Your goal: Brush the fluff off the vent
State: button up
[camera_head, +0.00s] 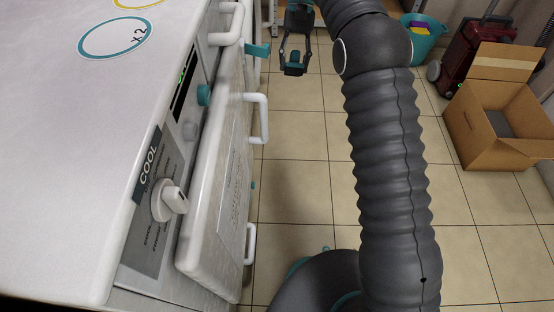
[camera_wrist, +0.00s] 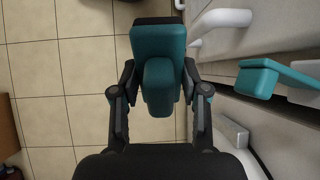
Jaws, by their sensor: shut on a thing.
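My gripper (camera_head: 293,58) hangs over the floor to the right of the white cabinet, in the upper middle of the head view. It is shut on a teal brush (camera_head: 294,69). In the wrist view the brush (camera_wrist: 158,42) lies between the two dark fingers, with a dark strip along its far edge. The brush is apart from the cabinet and touches nothing else that I can see. I cannot make out the vent or any fluff in either view.
The white cabinet (camera_head: 75,120) fills the left, with a dial (camera_head: 168,200), an ajar white panel (camera_head: 215,200) and white handles (camera_head: 259,118). A teal bracket (camera_wrist: 258,79) juts from its front. An open cardboard box (camera_head: 500,120) stands at right. Tiled floor (camera_head: 300,150) between is clear.

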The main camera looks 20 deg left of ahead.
jog(key=s+a+f+m+t+y+b, duration=0.15)
jog(key=f+m+y, duration=0.7)
jog(key=f, duration=1.55)
jog(key=s+a+f+m+t+y+b, duration=0.2)
jog(key=f+m+y, duration=0.65)
jog(key=f, duration=1.45)
jog(key=s+a+g, duration=0.1)
jog(key=s+a, duration=0.2)
jog(key=a, duration=0.2)
jog(key=shift+f+p, duration=0.25)
jog(key=shift+p, duration=0.05)
jog(key=shift+g+b+x, duration=0.25)
jog(key=shift+b+x, duration=0.15)
jog(key=shift+x, duration=0.8)
jog(key=shift+s, duration=0.1)
